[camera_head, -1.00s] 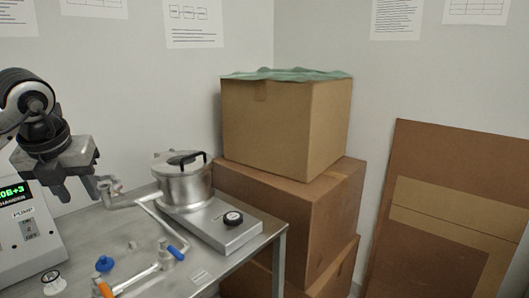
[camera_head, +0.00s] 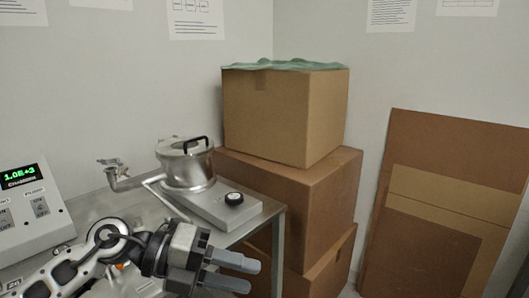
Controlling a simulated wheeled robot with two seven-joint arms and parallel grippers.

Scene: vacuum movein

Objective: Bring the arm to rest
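My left arm comes in from the lower left, and my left gripper (camera_head: 240,272) is low in front of the table's front right corner. Its two grey fingers point right with a gap between them. The gripper is open and I see nothing in the gap. It is apart from the metal pot (camera_head: 186,163) on its base plate (camera_head: 225,205), which stands farther back. The arm hides much of the pipework at the front of the table. My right gripper is not in view.
The metal table (camera_head: 85,212) carries a controller (camera_head: 30,212) with a green display at left and a pipe fitting (camera_head: 117,176). Stacked cardboard boxes (camera_head: 285,118) with a green cloth (camera_head: 285,64) on top stand right of the table. Flat brown panels (camera_head: 440,150) lean on the right wall.

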